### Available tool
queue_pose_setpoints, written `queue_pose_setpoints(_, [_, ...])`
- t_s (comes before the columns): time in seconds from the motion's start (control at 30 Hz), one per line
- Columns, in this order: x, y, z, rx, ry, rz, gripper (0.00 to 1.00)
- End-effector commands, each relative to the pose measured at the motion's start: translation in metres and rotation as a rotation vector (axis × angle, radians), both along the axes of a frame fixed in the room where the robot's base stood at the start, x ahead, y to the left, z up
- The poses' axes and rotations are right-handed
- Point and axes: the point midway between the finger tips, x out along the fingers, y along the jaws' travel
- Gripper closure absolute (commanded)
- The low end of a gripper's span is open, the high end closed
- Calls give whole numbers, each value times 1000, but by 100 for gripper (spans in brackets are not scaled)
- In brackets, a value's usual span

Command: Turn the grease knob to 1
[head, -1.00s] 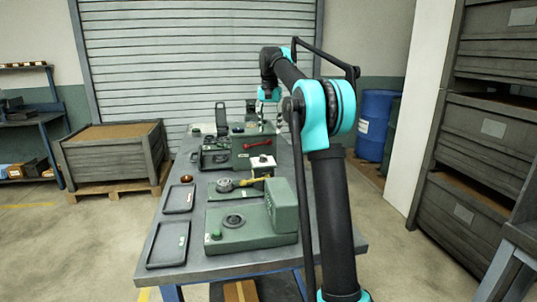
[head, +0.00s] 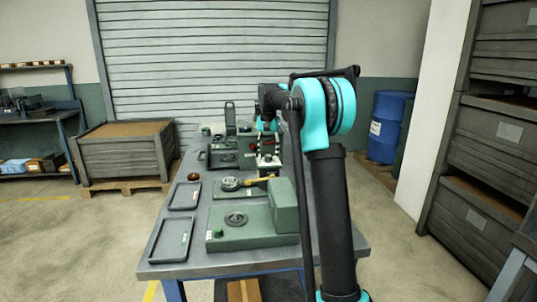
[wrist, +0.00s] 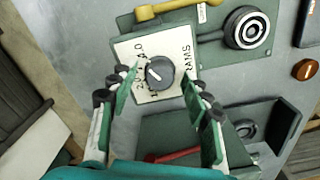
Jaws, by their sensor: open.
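The grease knob (wrist: 160,73) is a round dark grey knob with a white pointer line, on a white plate (wrist: 142,50) lettered GRAMS with small numerals. The pointer lies toward the plate's left side in the wrist view; I cannot tell which numeral it marks. My gripper (wrist: 161,80) is open, its two green-padded fingers apart on either side of the knob, seen from above. No contact with the knob is visible. In the head view my gripper (head: 268,148) is just above the small pale knob box, which is partly hidden.
A green machine with a round dial (wrist: 247,28) and yellow handle (wrist: 165,10) stands beside the knob box. A green unit with a red lever (wrist: 172,156) is on the other side. Two dark trays (head: 170,240) and an orange-brown round piece (wrist: 305,70) lie on the bench.

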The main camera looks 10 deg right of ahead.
Motion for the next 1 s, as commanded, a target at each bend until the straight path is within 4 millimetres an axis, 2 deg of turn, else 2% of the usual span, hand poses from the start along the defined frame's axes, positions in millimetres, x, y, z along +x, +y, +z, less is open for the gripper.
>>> queue_pose_setpoints(0.07, [0,0,0,0,0,0,51])
queue_pose_setpoints(0.47, [0,0,0,0,0,0,100])
queue_pose_setpoints(0.77, [0,0,0,0,0,35,100])
queue_pose_setpoints(1.0, [0,0,1,0,0,168,100])
